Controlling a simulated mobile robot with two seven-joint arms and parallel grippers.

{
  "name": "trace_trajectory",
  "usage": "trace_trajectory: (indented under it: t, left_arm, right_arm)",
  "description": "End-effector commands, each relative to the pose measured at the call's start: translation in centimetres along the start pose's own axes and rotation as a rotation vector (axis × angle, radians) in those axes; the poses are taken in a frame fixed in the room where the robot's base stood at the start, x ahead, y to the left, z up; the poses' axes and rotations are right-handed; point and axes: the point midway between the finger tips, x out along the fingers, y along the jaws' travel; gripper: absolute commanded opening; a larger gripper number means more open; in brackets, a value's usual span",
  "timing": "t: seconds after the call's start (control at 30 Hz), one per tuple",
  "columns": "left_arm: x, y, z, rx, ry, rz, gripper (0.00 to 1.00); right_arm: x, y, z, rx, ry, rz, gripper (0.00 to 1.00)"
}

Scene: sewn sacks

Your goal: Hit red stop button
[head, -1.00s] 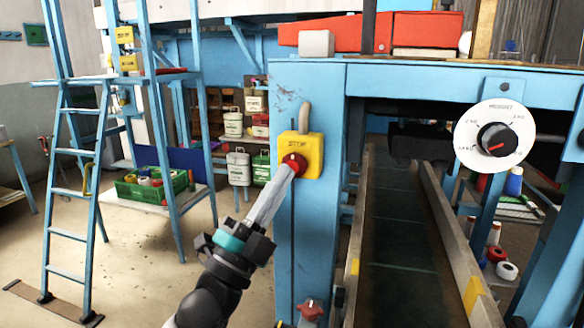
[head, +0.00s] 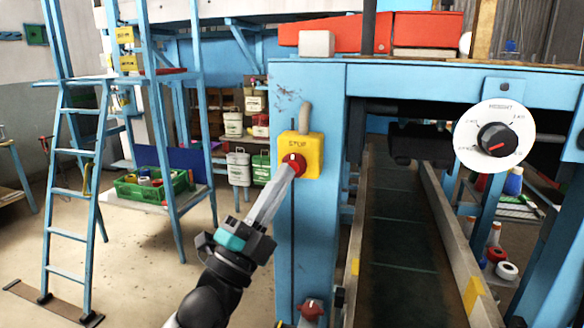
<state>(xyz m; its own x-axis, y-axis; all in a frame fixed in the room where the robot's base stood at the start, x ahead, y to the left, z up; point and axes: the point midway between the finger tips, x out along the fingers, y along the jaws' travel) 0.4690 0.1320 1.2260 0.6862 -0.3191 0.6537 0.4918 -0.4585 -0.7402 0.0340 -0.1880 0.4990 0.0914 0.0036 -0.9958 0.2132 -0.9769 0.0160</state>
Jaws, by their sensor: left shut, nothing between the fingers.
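The red stop button (head: 298,160) sits on a yellow box (head: 314,145) marked STOP, fixed to the front of a blue machine post (head: 315,240). My left gripper (head: 288,172) comes up from the lower left with its fingers together and nothing between them. Its tips are at the lower left of the red button and cover part of it. They look in contact with it, but I cannot tell whether the button is pressed in. My right gripper is not in the head view.
A white dial (head: 495,137) with a black knob is at the right. A red knob (head: 312,308) is low on the post. A blue ladder (head: 72,190) and a green crate (head: 152,186) stand at the left.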

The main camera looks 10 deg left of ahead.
Motion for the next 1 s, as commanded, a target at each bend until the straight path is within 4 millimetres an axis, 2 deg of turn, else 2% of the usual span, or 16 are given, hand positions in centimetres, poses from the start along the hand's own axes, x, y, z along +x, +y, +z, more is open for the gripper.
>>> trace_trajectory:
  t: [1.0]
  left_arm:
    - [0.79, 0.59, 0.57, 0.000, 0.000, 0.000, 0.00]
  right_arm:
    - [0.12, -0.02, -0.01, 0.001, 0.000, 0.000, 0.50]
